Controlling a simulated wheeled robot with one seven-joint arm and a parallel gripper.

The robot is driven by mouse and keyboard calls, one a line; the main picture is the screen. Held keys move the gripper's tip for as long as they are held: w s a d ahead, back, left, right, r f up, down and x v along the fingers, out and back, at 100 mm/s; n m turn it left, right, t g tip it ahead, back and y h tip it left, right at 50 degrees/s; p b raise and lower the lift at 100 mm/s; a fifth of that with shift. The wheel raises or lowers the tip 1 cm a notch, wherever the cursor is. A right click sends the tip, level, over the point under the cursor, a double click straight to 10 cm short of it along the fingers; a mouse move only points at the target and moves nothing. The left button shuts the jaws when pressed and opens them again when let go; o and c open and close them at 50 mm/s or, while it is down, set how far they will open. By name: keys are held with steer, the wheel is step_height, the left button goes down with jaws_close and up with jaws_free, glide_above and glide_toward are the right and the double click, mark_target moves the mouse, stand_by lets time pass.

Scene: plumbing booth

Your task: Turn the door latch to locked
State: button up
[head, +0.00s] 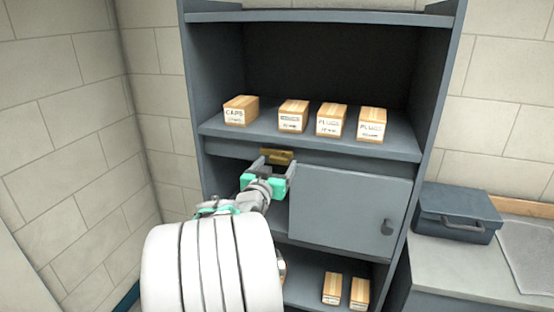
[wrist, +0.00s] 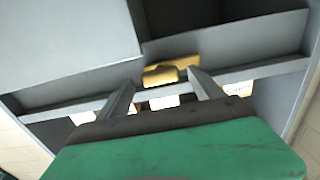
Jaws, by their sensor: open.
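The brass door latch (head: 278,156) sits on the cabinet rail just above the left end of the grey door (head: 345,212). In the wrist view, the latch (wrist: 170,72) shows as a yellow piece lying roughly along the rail, beside the door's edge (wrist: 75,40). My gripper (head: 275,165) is open, its fingers pointing at the latch. In the wrist view, its two fingertips (wrist: 162,80) stand apart on either side of the latch, with nothing clearly held. I cannot tell whether they touch it. Part of the latch is hidden behind the fingers in the head view.
The shelf (head: 215,126) above the rail holds several small labelled boxes (head: 332,121). Two boxes (head: 332,288) stand on the lowest shelf. A blue-grey toolbox (head: 455,212) rests on the right-hand counter.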

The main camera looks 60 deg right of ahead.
steer(key=shift+w+d, duration=0.1)
steer(key=shift+d, duration=0.5)
steer(key=shift+c, duration=0.6)
jaws_close()
